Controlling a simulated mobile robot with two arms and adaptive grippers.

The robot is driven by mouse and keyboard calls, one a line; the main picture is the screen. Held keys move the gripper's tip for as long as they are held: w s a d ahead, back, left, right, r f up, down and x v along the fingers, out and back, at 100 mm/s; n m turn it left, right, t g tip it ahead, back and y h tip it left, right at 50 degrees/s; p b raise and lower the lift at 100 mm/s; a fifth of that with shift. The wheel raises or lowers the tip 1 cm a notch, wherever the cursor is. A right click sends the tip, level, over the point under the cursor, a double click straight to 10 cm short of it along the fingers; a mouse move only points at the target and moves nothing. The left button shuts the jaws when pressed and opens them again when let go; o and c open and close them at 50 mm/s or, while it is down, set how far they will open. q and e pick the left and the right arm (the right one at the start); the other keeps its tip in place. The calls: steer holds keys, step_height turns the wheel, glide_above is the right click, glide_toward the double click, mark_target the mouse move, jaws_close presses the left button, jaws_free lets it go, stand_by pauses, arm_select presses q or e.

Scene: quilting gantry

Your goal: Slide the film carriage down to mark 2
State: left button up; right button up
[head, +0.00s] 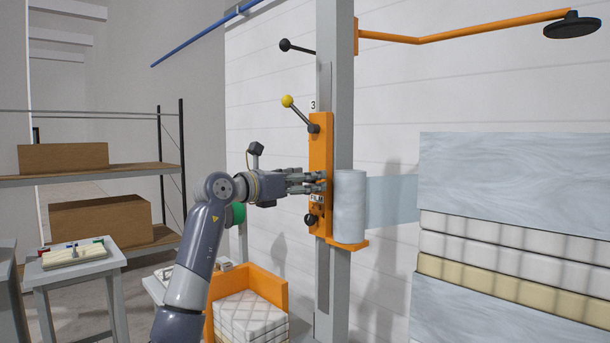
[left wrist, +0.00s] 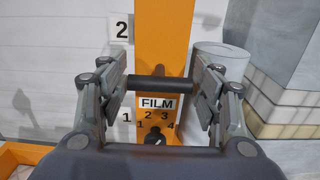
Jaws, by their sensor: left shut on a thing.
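The orange film carriage (head: 321,160) is on the grey upright post (head: 340,60); it also fills the middle of the left wrist view (left wrist: 163,35). My left gripper (head: 318,182) is shut on its black bar handle (left wrist: 160,90), above the FILM label (left wrist: 158,104). Mark 3 (head: 312,105) shows by the carriage's top in the head view. In the left wrist view, mark 2 (left wrist: 121,29) is left of the carriage above the handle, and mark 1 (left wrist: 127,117) is lower. A film roll (head: 349,205) stands on the carriage's right side. My right gripper is out of view.
A yellow-knobbed lever (head: 288,101) sticks out at the carriage top, and a black-knobbed lever (head: 285,45) is higher. A numbered dial (left wrist: 155,137) sits below the label. Wrapped quilts (head: 480,240) stack at right. An orange bin (head: 262,285) stands low beside the post.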

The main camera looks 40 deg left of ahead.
mark_target(317, 200)
arm_select(q)
step_height(317, 200, down, 6)
steer(key=b, duration=0.3)
steer(key=shift+r, duration=0.15)
steer(key=o, duration=1.6)
steer(key=shift+c, duration=0.2)
steer(key=shift+r, duration=0.1)
steer(key=s, duration=1.2)
steer(key=shift+a, duration=0.45)
steer(key=shift+w, duration=0.1)
